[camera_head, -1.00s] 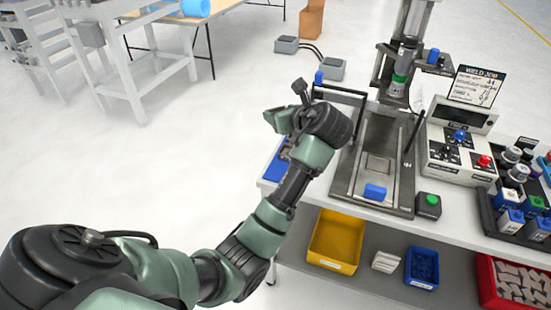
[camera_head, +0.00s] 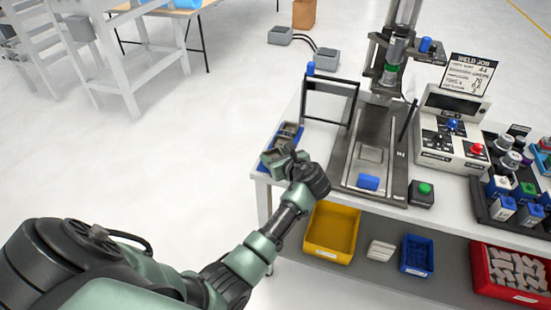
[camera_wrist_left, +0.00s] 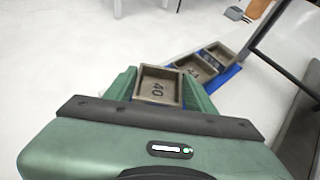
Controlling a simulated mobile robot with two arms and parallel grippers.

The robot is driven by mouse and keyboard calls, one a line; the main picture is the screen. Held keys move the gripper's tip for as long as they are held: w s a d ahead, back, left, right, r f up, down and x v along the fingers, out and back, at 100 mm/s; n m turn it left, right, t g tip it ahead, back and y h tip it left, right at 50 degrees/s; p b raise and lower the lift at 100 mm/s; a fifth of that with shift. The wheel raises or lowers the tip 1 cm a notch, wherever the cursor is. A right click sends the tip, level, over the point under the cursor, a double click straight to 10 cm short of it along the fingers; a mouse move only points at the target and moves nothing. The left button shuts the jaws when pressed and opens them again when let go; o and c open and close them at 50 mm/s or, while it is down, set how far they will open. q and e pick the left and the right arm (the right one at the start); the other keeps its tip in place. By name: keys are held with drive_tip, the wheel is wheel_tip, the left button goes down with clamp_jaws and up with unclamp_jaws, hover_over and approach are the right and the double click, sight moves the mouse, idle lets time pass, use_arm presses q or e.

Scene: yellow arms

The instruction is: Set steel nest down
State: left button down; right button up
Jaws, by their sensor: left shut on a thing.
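My left gripper (camera_head: 278,160) is over the near end of a blue rack (camera_head: 268,157) at the table's left edge. In the left wrist view its green fingers (camera_wrist_left: 158,90) are shut on a grey, open-topped steel nest (camera_wrist_left: 157,72) marked 40. The held nest looks level; I cannot tell whether it touches the rack (camera_wrist_left: 228,76). Two similar nests sit in the rack beyond it, a middle one (camera_wrist_left: 190,70) and a far one (camera_wrist_left: 221,53). In the head view the gripper largely hides the held nest. My right gripper is not in view.
A green button box (camera_head: 422,193) and control box (camera_head: 455,130) stand further right. Yellow (camera_head: 332,232), blue and red bins are below.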

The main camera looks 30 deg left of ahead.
use_arm(q)
drive_tip(key=shift+f, duration=0.6)
drive_tip(key=c, duration=0.5)
unclamp_jaws()
drive_tip(key=shift+f, duration=0.15)
drive_tip(key=v, duration=1.2)
